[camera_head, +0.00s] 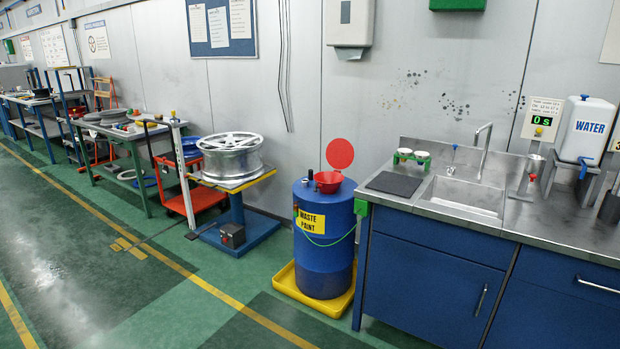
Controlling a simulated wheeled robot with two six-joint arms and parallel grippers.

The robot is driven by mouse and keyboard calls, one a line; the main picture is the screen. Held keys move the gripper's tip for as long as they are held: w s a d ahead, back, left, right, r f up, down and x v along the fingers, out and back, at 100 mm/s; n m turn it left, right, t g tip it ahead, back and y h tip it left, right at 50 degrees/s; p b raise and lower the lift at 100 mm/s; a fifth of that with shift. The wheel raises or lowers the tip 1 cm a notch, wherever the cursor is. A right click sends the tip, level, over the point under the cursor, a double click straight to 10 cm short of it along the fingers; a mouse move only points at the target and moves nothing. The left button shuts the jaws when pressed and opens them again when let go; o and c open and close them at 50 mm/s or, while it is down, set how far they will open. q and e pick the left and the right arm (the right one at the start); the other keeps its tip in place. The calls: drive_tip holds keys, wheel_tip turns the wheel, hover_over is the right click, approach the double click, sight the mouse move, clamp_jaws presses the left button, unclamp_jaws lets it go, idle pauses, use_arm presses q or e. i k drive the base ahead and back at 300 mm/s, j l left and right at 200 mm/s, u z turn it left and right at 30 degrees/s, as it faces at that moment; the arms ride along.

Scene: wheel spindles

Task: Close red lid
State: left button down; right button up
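A round red lid (340,154) stands upright, open, above the back of a red funnel (328,182). The funnel sits on top of a blue drum (324,262) with a yellow "WASTE PAINT" label. The lid's hinge is too small to make out. A small dark fitting stands on the drum top left of the funnel. Neither of my grippers shows in the head view.
The drum stands in a yellow tray (284,279) on the green floor. A blue sink cabinet (432,268) is close on its right. A wheel rim (232,156) on a blue stand is on its left. The floor in front is clear.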

sight(340, 154)
drive_tip(key=i+z, duration=0.1)
drive_tip(key=i, duration=0.4)
drive_tip(key=i+j+z, duration=0.1)
drive_tip(key=i, duration=0.4)
drive_tip(key=i+j+z, duration=0.1)
drive_tip(key=i, duration=0.4)
drive_tip(key=i+j+z, duration=0.1)
drive_tip(key=i, duration=0.45)
drive_tip(key=j, duration=0.1)
